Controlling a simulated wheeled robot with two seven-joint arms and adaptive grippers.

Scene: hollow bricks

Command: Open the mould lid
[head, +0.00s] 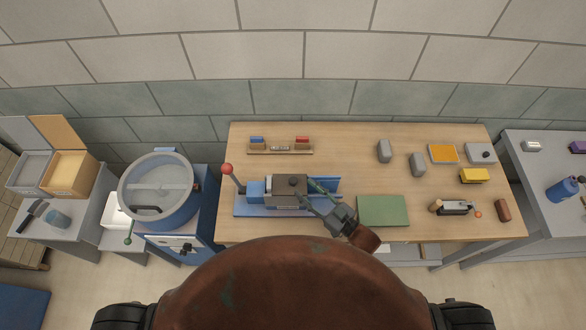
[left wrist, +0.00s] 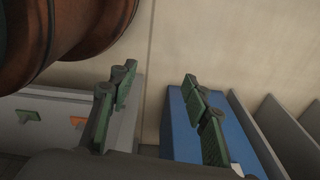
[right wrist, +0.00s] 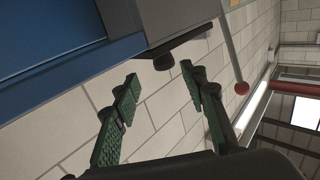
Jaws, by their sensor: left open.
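The mould (head: 291,204) is a grey box on a blue press at the left of the wooden table. Its dark lid (head: 285,182) looks flat and closed, with a round dark knob on top. In the right wrist view the grey mould block (right wrist: 180,18) fills the top, with a dark bar (right wrist: 187,43) sticking out below it. My right gripper (head: 309,190) is at the mould's right side. It is open in the right wrist view (right wrist: 158,73), its fingertips just short of the bar. My left gripper (left wrist: 157,72) is open and empty, away from the mould.
A lever with a red ball (head: 227,169) rises at the press's left. A green mat (head: 382,210) lies right of my right arm. A round mixer drum (head: 157,188) stands left of the table. A blue box (left wrist: 182,125) is beside my left gripper.

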